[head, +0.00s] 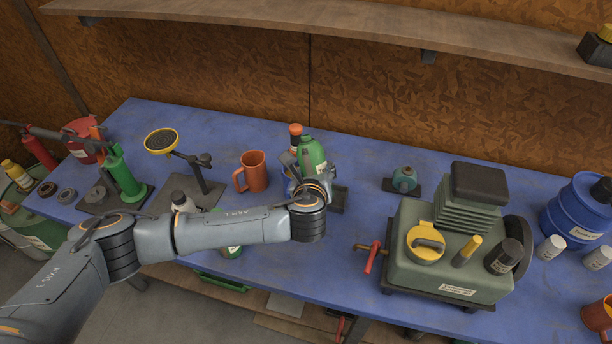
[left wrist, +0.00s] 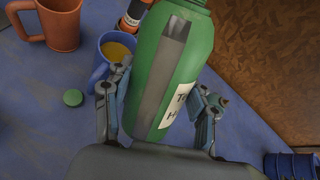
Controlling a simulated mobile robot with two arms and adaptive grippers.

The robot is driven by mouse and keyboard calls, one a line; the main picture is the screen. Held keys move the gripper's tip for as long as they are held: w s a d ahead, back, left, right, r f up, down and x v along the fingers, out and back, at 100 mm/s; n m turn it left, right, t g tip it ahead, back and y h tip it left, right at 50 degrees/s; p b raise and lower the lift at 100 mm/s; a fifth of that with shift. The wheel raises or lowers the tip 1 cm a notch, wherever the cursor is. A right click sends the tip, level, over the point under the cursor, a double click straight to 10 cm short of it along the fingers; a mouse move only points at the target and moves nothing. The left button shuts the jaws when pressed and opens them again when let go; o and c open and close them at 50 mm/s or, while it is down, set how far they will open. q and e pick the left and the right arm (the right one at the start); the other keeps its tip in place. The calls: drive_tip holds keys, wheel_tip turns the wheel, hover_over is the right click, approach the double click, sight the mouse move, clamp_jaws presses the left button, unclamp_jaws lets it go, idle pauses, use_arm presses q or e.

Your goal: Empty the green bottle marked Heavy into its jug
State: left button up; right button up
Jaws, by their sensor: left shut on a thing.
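My left gripper (head: 316,182) is shut on a green bottle (head: 312,153). The bottle stands about upright in the head view. In the left wrist view the gripper (left wrist: 160,104) has a finger on each side of the bottle (left wrist: 181,62), and its white label (left wrist: 178,106) is only partly readable. A blue jug (left wrist: 98,72) with yellow-orange liquid is just left of the bottle. An orange jug (head: 252,172) stands farther left. A green cap (left wrist: 72,97) lies on the table. I cannot tell whether the bottle touches the table. My right gripper is not in view.
A dark bottle with an orange cap (head: 295,134) stands close behind the green one. A green-grey machine (head: 420,262) with a red-handled tap fills the table's right part. A lamp-like stand (head: 197,172) is at left. A wooden shelf (head: 330,25) runs overhead.

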sight(302, 163)
use_arm(q)
drive_tip(key=shift+w+a+r+m+h+p, duration=0.1)
drive_tip(key=shift+w+a+m+h+p, duration=0.1)
drive_tip(key=shift+w+a+m+h, duration=0.3)
drive_tip(key=shift+w+a+r+m+h+p, duration=0.1)
drive_tip(key=shift+w+m+h+p, duration=0.1)
drive_tip(key=shift+m+h, duration=0.5)
drive_tip(key=shift+w+a+r+m+g+h+p, duration=0.15)
drive_tip(key=shift+w+a+m+h+p, duration=0.05)
drive_tip(key=shift+a+m+h, duration=0.25)
drive_tip(key=shift+w+a+r+m+g+h+p, duration=0.1)
drive_tip(key=shift+w+a+m+g+h+p, duration=0.1)
drive_tip(key=shift+a+m+h, duration=0.2)
drive_tip(key=shift+a+r+m+t+h+b, duration=0.25)
drive_tip(key=shift+m+t+h+b, duration=0.35)
drive_tip(key=shift+b, duration=2.1)
drive_tip(key=shift+a+r+m+t+h+b, duration=0.25)
drive_tip(key=shift+m+t+h+b, duration=0.35)
drive_tip(key=shift+b, duration=2.1)
drive_tip(key=shift+a+r+m+t+h+b, duration=0.15)
drive_tip(key=shift+a+m+t+h+b, duration=0.4)
drive_tip(key=shift+b, duration=2.15)
drive_tip(key=shift+d, duration=0.25)
